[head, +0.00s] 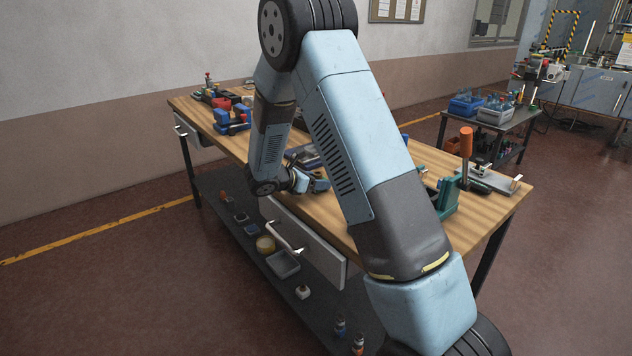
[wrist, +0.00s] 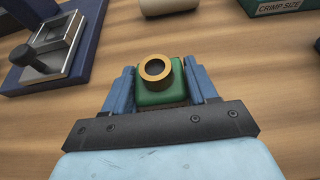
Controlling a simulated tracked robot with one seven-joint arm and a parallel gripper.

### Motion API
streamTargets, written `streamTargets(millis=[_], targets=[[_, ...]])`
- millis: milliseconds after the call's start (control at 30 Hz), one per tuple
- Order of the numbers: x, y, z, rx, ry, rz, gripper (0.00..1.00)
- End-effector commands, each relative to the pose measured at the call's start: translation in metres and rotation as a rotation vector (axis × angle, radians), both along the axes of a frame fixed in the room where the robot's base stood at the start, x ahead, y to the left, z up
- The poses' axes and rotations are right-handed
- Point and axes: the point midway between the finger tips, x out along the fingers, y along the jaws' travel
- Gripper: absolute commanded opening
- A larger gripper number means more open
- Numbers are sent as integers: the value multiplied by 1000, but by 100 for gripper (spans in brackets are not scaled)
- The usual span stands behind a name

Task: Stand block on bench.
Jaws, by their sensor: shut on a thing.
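A green block (wrist: 160,98) with a brass ring on its top end shows in the wrist view. My gripper (wrist: 158,80) is shut on it, with a blue finger on either side. The wooden bench (wrist: 245,75) lies behind the block in that view; I cannot tell whether the block touches it. In the head view, my gripper (head: 318,183) is over the front part of the bench (head: 490,208), above its drawer. The block cannot be made out there.
In the wrist view, a blue-based metal fixture (wrist: 55,45) is at the upper left. A green item marked "CRIMP SIZE" (wrist: 280,7) is at the upper right. A teal holder (head: 446,198) and an orange-handled tool (head: 466,150) stand at the bench's right end.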

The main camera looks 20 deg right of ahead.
Motion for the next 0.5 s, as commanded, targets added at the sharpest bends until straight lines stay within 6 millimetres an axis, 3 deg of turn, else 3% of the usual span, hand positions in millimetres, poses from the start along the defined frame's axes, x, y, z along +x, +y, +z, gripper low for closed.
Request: streamTargets(millis=[33,67,300,500], targets=[[0,0,-1,0,1,0,18],[0,0,-1,0,1,0,60],[0,1,-1,0,1,1,83],[0,1,-1,0,1,1,83]])
